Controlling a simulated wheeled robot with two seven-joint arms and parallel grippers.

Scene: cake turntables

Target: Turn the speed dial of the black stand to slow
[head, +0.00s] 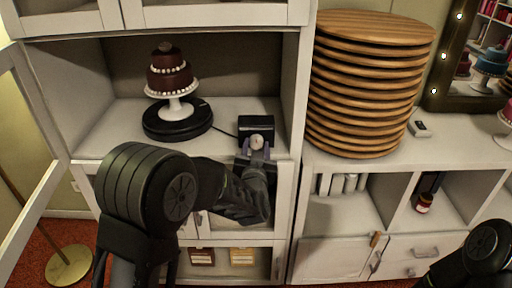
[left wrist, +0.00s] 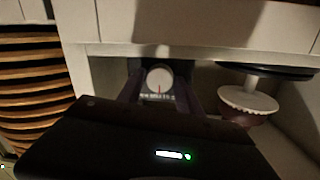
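The black stand (head: 160,128) is a round black turntable on the cabinet shelf, carrying a chocolate cake on a white pedestal. A cable runs from it to a black control box (head: 256,124) with a pale round speed dial (head: 257,140). In the left wrist view the dial (left wrist: 160,78) shows a pointer mark and small lettering below it, too small to read. My left gripper (head: 257,152) is right in front of the box. Its two fingers stand apart on either side of the dial, with a gap visible between them. My right gripper is out of view.
A tall stack of round wooden boards (head: 368,85) stands on the counter to the right. A small white switch box (head: 420,129) lies beside it. An open cabinet door (head: 28,150) is at the left. The shelf's side wall is close right of the control box.

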